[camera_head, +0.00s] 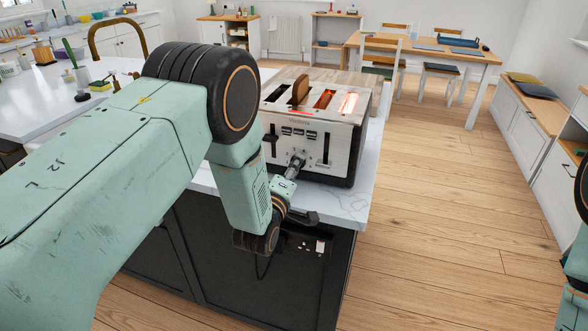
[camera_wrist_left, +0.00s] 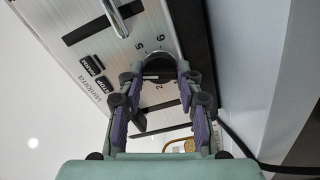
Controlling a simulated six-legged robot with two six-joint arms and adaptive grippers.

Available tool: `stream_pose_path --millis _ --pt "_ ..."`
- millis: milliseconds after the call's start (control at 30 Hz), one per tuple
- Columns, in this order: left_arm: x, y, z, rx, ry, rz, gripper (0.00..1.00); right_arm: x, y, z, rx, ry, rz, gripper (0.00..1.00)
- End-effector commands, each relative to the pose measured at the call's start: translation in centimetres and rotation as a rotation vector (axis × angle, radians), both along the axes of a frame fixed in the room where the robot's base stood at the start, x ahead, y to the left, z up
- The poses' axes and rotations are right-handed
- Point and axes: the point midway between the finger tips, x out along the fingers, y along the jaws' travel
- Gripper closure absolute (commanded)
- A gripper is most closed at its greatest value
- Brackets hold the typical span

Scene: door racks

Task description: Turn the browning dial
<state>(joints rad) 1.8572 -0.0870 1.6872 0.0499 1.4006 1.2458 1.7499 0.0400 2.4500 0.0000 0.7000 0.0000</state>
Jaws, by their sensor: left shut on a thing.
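The toaster (camera_head: 315,128) is a silver and black four-slot unit on the white counter, with a slice of bread standing in one slot and an orange glow in others. In the left wrist view its front panel (camera_wrist_left: 108,58) shows buttons, a lever slot and dial numbers. The round dark browning dial (camera_wrist_left: 158,68) sits between the fingertips of my left gripper (camera_wrist_left: 159,77). My left gripper (camera_head: 297,163) reaches the toaster's front from below and is shut on the dial. The fingers hide part of the dial. My right gripper is not in view.
The white counter (camera_head: 345,205) ends close in front of the toaster, above dark cabinets (camera_head: 230,265). A cord (camera_wrist_left: 245,145) runs beside the toaster. The wooden floor (camera_head: 450,200) at the right is clear.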

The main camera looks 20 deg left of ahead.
Motion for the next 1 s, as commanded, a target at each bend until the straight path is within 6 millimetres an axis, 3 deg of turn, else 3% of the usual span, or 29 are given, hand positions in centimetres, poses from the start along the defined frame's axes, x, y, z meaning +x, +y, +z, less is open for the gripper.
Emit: stream_pose_path --millis 1000 --pt "0.02 0.04 0.13 -0.963 0.032 0.001 0.96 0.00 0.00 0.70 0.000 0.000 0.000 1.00"
